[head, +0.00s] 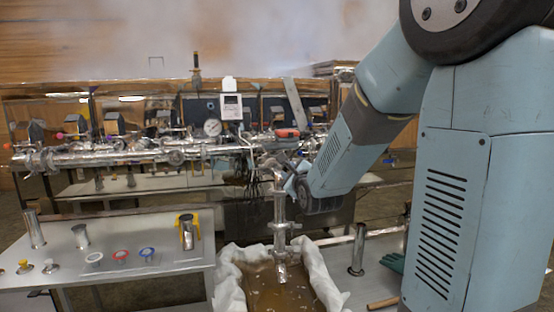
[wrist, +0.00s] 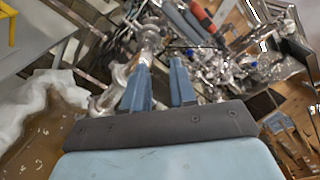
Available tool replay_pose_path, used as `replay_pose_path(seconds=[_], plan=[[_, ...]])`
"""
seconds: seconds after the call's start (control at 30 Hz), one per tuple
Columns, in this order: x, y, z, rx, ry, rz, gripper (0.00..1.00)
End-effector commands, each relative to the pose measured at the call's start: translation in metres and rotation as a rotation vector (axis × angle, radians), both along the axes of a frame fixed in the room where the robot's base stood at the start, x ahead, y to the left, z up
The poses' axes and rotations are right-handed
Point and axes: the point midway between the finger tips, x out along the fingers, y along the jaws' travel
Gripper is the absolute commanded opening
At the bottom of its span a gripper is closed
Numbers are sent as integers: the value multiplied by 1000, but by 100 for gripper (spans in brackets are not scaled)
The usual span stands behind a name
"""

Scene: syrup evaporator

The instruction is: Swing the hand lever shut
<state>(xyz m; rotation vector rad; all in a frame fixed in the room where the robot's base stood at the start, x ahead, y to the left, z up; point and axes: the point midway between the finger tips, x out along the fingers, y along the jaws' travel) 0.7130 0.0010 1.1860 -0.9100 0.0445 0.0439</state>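A red-orange handle (head: 287,133), which looks like the hand lever, sits on the metal pipework above the vertical outlet pipe (head: 280,210). In the wrist view the red handle (wrist: 203,15) shows at the top, beyond my fingertips and slightly to their right. My gripper (wrist: 160,70) has its two blue fingers apart with a gap between them, and nothing is clearly held. In the head view my gripper (head: 288,184) is beside the upper part of the outlet pipe, below the red handle; its fingers are partly hidden there. Metal fittings (wrist: 150,38) lie just ahead of the left finger.
A cloth-lined tub of brown liquid (head: 262,290) stands under the outlet. A grey table (head: 180,258) at left holds metal cylinders and coloured rings. A pressure gauge (head: 212,127) and long horizontal pipe (head: 100,156) crowd the back. Steam hangs above.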

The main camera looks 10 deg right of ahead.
Motion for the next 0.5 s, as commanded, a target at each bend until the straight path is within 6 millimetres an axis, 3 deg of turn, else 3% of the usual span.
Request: replay_pose_path(seconds=[0.33, 0.5], plan=[[16, -3, -1, 129, -54, -6, 26], [39, -5, -1, 127, -55, -9, 26]])
